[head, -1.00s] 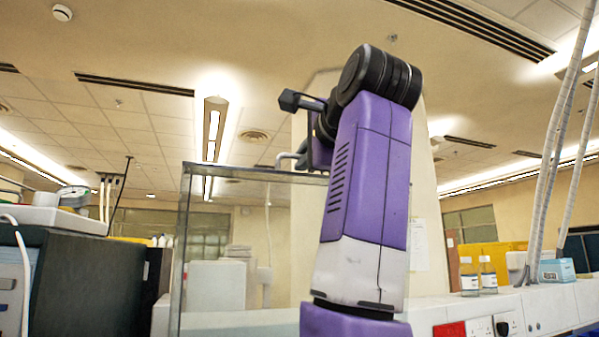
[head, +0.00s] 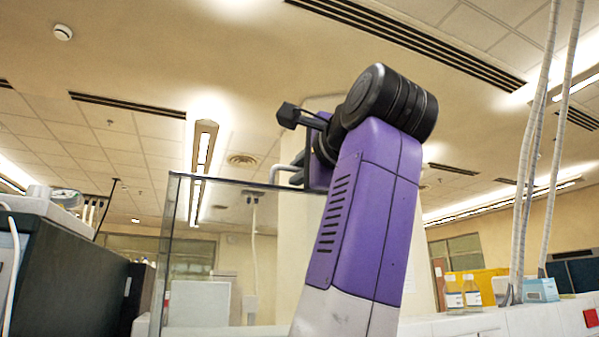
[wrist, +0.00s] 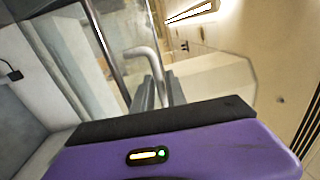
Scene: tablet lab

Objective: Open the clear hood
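The clear hood (head: 206,225) is a glass box with a thin dark edge, left of my arm in the head view. It also shows as clear panels with a metal edge in the wrist view (wrist: 105,45). A grey bent handle (head: 285,169) sticks up at its top edge beside my gripper. In the wrist view the handle (wrist: 148,56) runs down between the two grey fingers of my gripper (wrist: 160,94), which sit close on either side of it. The fingers are hidden in the head view. I cannot see a clear gap under the hood.
A dark box-shaped instrument (head: 75,270) stands at the far left with a gauge (head: 67,197) on top. Small bottles (head: 463,291), a blue box (head: 541,290) and hanging hoses (head: 530,150) are at the right. The space above the hood looks free.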

